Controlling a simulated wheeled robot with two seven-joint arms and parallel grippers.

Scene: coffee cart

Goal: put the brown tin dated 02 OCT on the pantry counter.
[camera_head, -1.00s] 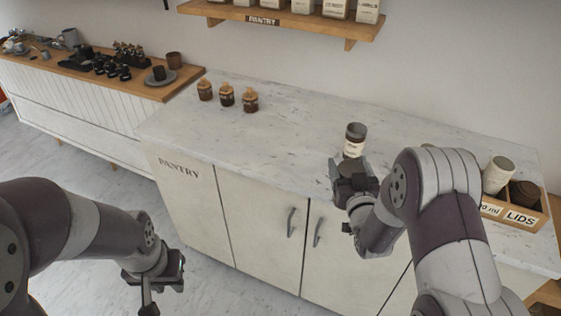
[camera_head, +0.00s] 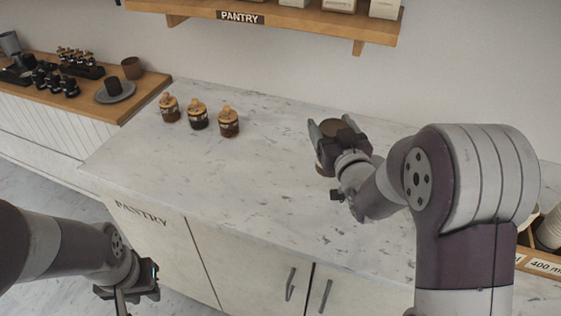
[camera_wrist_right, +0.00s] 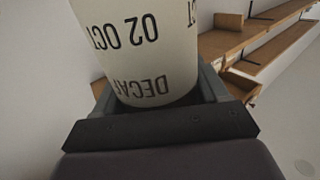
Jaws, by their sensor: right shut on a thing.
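My right gripper (camera_head: 333,128) is shut on a brown tin (camera_head: 331,129) over the back part of the pantry counter (camera_head: 255,180). In the right wrist view the tin's pale label (camera_wrist_right: 140,40) reads 02 OCT and DECAF upside down, and the tin sits between the fingers. The gripper hides much of the tin in the head view. I cannot tell whether its base touches the counter. My left gripper (camera_head: 130,292) hangs in front of the counter, with nothing visible in it; its finger opening is unclear.
Three small brown jars (camera_head: 198,114) with tan tops stand in a row at the counter's back left. The middle of the counter is clear. A wall shelf (camera_head: 300,22) labelled PANTRY hangs above. A wooden box (camera_head: 545,265) stands at the right, partly behind my right arm.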

